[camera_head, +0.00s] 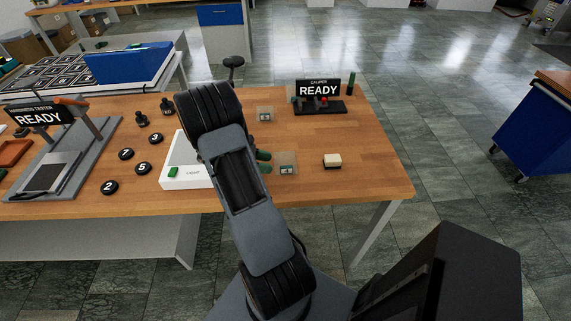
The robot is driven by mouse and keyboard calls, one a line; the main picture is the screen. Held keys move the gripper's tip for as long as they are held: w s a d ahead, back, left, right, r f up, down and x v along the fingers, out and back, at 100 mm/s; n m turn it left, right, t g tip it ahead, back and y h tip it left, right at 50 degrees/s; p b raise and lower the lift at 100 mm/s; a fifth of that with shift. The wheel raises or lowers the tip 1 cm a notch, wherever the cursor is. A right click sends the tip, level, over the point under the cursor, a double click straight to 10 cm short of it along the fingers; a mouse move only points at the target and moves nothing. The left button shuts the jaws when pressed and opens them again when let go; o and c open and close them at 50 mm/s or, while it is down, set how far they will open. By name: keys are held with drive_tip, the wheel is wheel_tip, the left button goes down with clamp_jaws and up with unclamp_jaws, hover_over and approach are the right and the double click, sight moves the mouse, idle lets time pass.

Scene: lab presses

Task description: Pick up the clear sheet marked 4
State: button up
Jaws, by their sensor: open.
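Two small clear sheets lie on the wooden table. One clear sheet (288,164) is just right of the light box, close beside my arm; the other clear sheet (265,114) is farther back. Each has a small dark mark, too small to read, so I cannot tell which is marked 4. My arm rises across the middle of the view and bends over the table. My gripper does not show; it seems hidden behind the arm. Two dark green rounded pieces (264,168) peek out beside the arm, left of the nearer sheet; I cannot tell what they are.
A white light box (189,179) is partly hidden behind my arm. Numbered black discs (143,168) lie left of it. A cream-topped block (332,160) sits right of the nearer sheet. The caliper stand (320,107) is at the back right. The table's right front is clear.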

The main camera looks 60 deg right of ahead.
sight(287, 167)
drive_tip(key=shift+p+x, duration=0.5)
drive_tip(key=shift+x, duration=3.1)
clamp_jaws()
